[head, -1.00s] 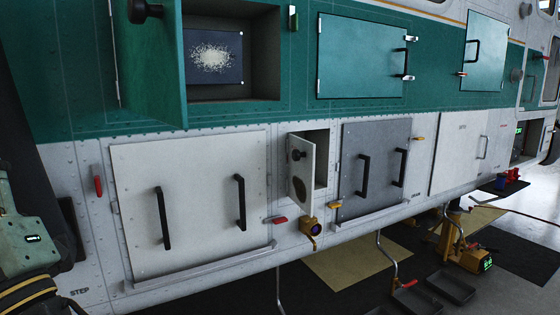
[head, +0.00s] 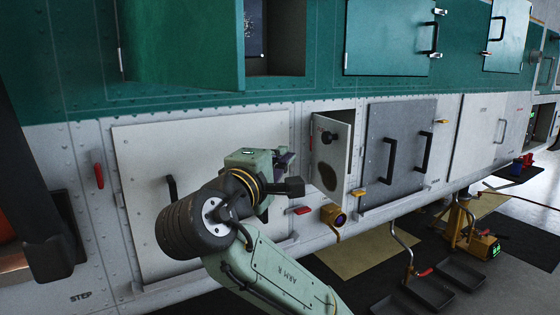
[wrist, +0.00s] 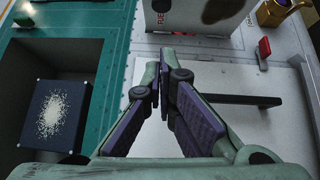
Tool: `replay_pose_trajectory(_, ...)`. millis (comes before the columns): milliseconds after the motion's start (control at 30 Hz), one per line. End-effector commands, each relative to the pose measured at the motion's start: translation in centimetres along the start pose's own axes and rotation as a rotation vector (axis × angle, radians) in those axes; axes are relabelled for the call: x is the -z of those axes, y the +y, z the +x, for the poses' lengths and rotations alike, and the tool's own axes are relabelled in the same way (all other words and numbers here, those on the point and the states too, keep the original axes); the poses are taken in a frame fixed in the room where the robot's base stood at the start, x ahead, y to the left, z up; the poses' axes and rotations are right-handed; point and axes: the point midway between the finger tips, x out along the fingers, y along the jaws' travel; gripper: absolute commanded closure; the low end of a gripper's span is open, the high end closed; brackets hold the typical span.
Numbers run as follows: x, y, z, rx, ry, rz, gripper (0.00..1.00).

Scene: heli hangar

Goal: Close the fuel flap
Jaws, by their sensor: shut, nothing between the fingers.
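The fuel flap (head: 328,158) is a small white door with a black knob and a dark stain. In the head view it stands swung out from its compartment in the white lower hull, hiding most of the opening behind it. In the wrist view the flap (wrist: 190,18) shows at the top edge, with part of a red label and the stain, beyond the fingertips. My gripper (head: 288,163) is just left of the flap, in front of the large white panel. In the wrist view its purple-padded fingers (wrist: 160,78) are together and empty, apart from the flap.
A large green door (head: 180,45) stands open above my arm, beside an open bay. The white panel (head: 150,150) with black handles is behind my gripper. A red latch (head: 300,210) and a brass fuel fitting (head: 333,217) sit below the flap. A grey hatch (head: 400,150) is to its right.

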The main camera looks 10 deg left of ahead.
Motion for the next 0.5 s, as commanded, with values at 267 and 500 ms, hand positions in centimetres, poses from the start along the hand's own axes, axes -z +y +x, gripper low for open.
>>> replay_pose_trajectory(267,-0.1,0.2,6.2,0.006,-0.003,0.0,1.0)
replay_pose_trajectory(500,-1.8,0.1,9.5,0.003,-0.001,0.002,1.0)
